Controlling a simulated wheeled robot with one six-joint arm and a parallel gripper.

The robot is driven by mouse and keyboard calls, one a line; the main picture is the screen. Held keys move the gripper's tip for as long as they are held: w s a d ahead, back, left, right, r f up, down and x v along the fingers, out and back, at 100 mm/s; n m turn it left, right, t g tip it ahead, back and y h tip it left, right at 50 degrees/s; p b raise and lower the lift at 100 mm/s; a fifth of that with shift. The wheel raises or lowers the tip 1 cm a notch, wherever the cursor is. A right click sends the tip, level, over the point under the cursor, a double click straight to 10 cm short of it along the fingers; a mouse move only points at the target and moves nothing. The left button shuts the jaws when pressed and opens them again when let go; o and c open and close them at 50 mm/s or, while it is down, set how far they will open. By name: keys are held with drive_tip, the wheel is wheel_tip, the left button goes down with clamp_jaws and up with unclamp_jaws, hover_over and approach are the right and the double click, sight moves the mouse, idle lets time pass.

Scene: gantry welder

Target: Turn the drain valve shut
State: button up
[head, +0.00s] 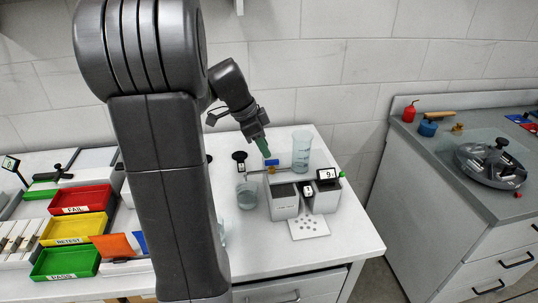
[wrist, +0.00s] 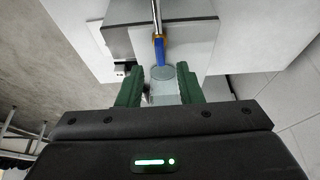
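The drain valve has a blue lever (head: 272,163) beside a thin metal pipe at the twin-bath unit (head: 284,200). In the wrist view the blue lever (wrist: 160,52) lies in line with the pipe, next to a brass-coloured fitting (wrist: 159,37). My gripper (head: 264,150) is above and close to the lever, pointing down. In the wrist view my gripper (wrist: 160,88) has its green fingers apart, with the lever's end just ahead of the gap between them. I see no contact with the lever. A glass beaker (wrist: 163,77) shows below, between the fingers.
A tall measuring beaker (head: 301,150) stands just right of the lever, and a smaller beaker (head: 247,196) stands left. A display reading 9 (head: 327,175) tops the unit. Red, yellow and green trays (head: 80,199) fill the left. A grey counter (head: 430,150) stands right, across a gap.

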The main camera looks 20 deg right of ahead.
sight(271, 160)
drive_tip(key=shift+x, duration=2.25)
drive_tip(key=shift+c, duration=0.2)
clamp_jaws()
